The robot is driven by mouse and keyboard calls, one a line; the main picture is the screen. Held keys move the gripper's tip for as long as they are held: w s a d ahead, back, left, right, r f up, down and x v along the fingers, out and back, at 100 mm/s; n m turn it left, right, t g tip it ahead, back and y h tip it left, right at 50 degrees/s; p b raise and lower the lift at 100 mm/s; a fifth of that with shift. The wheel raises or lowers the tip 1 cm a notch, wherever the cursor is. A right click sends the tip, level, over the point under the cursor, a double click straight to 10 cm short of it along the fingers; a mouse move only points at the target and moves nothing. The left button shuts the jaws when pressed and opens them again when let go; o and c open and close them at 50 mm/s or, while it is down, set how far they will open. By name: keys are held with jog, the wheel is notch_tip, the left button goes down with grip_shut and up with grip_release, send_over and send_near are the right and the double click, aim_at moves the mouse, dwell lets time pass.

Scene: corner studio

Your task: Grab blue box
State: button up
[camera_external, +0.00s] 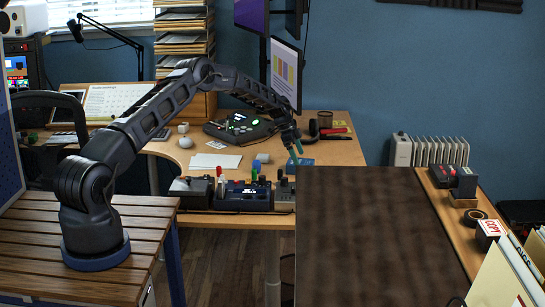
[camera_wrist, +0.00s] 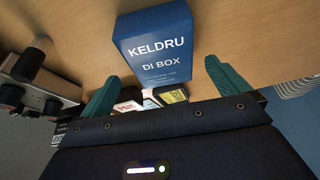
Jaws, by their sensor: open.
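The blue box (camera_wrist: 160,48), printed "KELDRU DI BOX", lies on the wooden desk in the wrist view. In the external view its blue top (camera_external: 306,162) shows at the desk's right part, just beyond the dark brown panel. My gripper (camera_external: 296,154) points down close to it, with teal fingers. In the wrist view my gripper (camera_wrist: 162,71) is open and its two fingers stand wide apart. The box is ahead of them, its near end roughly between the tips and its far end leaning left. I see no grip on it; the height gap is hard to judge.
Control units with knobs (camera_external: 245,195) line the desk's front, left of the box; one shows in the wrist view (camera_wrist: 35,85). Small printed items (camera_wrist: 150,98) show between the fingers. A dark brown panel (camera_external: 375,235) stands in front.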

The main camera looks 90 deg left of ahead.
aim_at(300, 161)
jog(key=shift+x, duration=2.25)
jog(key=shift+s+a+f, duration=0.15)
jog(key=shift+s+f, duration=0.1)
jog(key=shift+f, duration=0.1)
jog(key=c, duration=1.3)
